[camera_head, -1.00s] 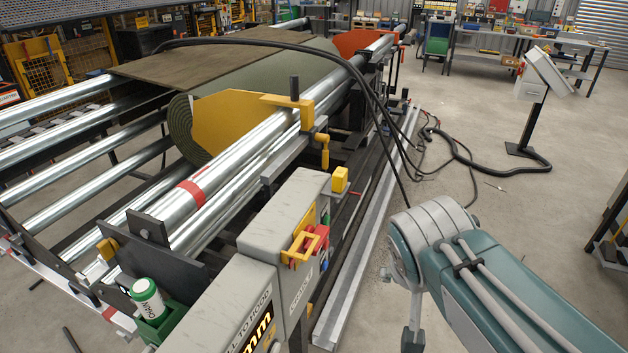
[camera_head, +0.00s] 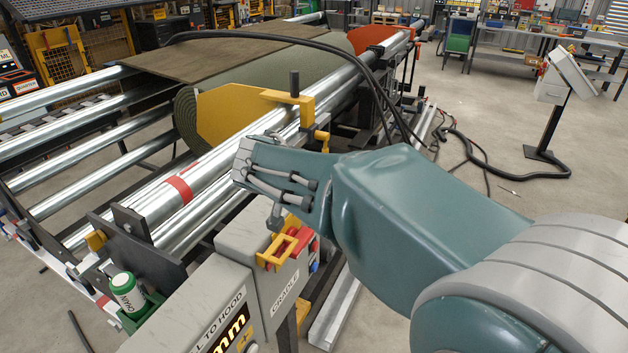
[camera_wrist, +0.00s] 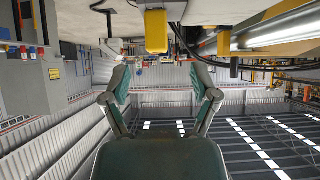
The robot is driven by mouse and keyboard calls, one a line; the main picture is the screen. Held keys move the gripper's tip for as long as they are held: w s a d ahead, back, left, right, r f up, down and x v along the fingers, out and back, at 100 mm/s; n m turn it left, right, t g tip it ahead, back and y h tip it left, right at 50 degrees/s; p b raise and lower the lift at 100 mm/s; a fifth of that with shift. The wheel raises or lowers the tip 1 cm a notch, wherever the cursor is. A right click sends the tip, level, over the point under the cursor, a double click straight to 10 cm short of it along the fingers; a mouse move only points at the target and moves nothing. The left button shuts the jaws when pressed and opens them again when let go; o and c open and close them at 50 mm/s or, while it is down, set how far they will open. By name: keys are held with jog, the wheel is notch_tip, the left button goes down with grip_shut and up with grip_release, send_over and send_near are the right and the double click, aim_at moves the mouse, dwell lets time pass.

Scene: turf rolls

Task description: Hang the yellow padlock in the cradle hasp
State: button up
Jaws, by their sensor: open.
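The yellow padlock (camera_wrist: 156,32) shows in the wrist view as a yellow block at the top middle, ahead of my gripper and apart from it. My arm's end is over the housing, close above the hasp.
Steel rollers (camera_head: 180,190) and a yellow clamp plate (camera_head: 235,118) lie beyond my arm. Black hoses (camera_head: 365,85) arch over the rollers at the back.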

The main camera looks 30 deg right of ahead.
jog(key=x, duration=0.6)
jog(key=shift+w+d+r, duration=0.1)
jog(key=shift+w+d, duration=0.05)
jog(key=shift+d, duration=0.45)
jog(key=shift+w+d+f, duration=0.25)
jog(key=shift+w+f, duration=0.05)
jog(key=shift+a, duration=0.1)
grip_shut()
